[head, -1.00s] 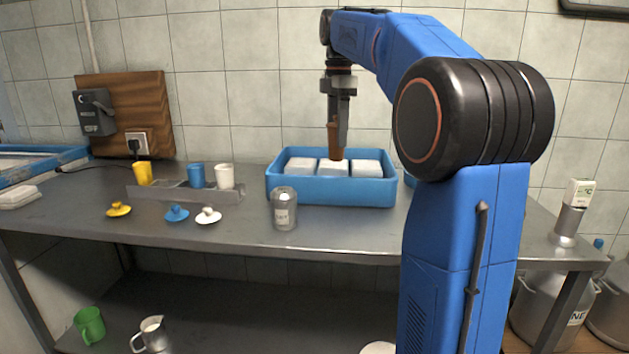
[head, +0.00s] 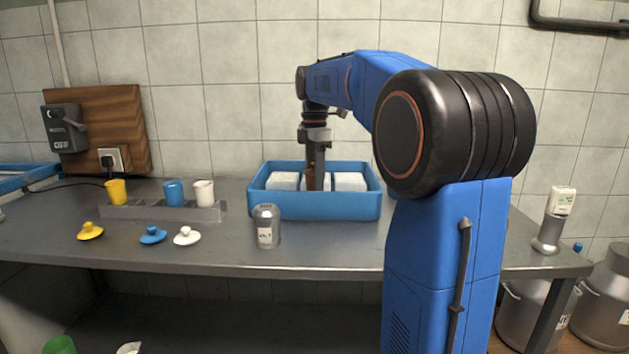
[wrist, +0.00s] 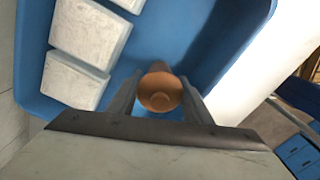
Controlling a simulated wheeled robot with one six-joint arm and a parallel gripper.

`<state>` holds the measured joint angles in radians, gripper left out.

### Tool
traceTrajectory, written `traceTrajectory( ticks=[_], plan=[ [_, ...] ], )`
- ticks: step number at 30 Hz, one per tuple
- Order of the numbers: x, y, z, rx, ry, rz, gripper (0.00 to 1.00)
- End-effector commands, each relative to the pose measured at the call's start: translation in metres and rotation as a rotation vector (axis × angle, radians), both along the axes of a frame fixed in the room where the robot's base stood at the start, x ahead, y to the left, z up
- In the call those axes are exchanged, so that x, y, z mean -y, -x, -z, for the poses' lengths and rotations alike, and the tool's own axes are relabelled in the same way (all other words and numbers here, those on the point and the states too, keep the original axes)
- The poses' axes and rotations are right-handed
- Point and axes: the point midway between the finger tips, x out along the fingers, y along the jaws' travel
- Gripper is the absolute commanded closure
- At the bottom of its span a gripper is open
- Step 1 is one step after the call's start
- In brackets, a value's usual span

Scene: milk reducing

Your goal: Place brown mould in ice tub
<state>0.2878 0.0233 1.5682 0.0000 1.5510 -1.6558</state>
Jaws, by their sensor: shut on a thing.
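The brown mould (wrist: 160,92) is a small round cup, held between the two fingers of my gripper (wrist: 160,100) in the wrist view. In the head view my gripper (head: 315,172) points down into the blue ice tub (head: 315,206), with a bit of the brown mould (head: 309,177) showing beside the fingers. The tub holds white blocks (head: 349,181); they also show in the wrist view (wrist: 88,40). In the wrist view the mould is over the blue tub floor beside the blocks. I cannot tell whether its base touches the floor.
A small metal canister (head: 266,227) stands just in front of the tub. A grey rack (head: 163,211) holds yellow, blue and white cups, with yellow, blue and white lids (head: 153,236) before it. A thermometer-like device (head: 552,218) stands at the right edge.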

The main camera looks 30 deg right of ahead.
Motion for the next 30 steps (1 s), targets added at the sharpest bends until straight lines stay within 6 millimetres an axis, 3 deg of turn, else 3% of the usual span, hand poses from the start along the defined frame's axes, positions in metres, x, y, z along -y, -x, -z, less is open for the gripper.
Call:
traceTrajectory(
  ticks=[11, 12, 14, 24, 30],
  plan=[
    [0.000, 0.000, 0.005, 0.001, 0.000, 0.000, 0.79],
    [0.000, 0.000, 0.006, 0.002, 0.000, 0.000, 0.50],
    [0.000, 0.000, 0.005, 0.002, 0.000, 0.000, 0.36],
    [0.000, 0.000, 0.004, 0.002, 0.000, 0.000, 0.36],
    [0.000, -0.001, -0.017, 0.003, 0.001, 0.000, 0.36]
  ],
)
